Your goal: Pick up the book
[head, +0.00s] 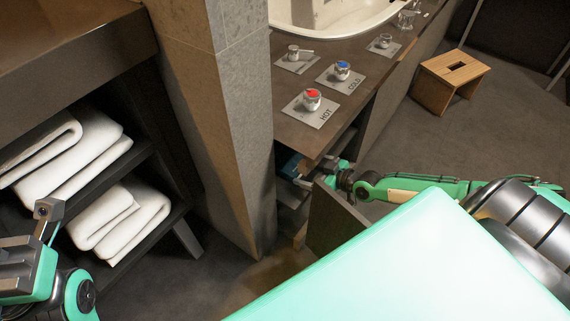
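A small blue object (291,165), which may be the book, shows on the shelf under the vanity counter, mostly hidden by the counter edge and my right gripper. My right gripper (312,180) is at the cabinet opening, close beside this blue object. Its fingers are small and partly hidden, so I cannot tell whether they are open or touch it. My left gripper (18,270) is at the lower left, cut by the picture edge, in front of the towel shelves. Its finger state is not clear.
The counter (300,135) above carries a red-topped hot tap (312,98) and a blue-topped cold tap (342,69). A cabinet door (335,222) stands open below my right arm. White towels (75,165) fill the left shelves. A stone pillar (220,120) stands between. A wooden stool (450,80) is back right.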

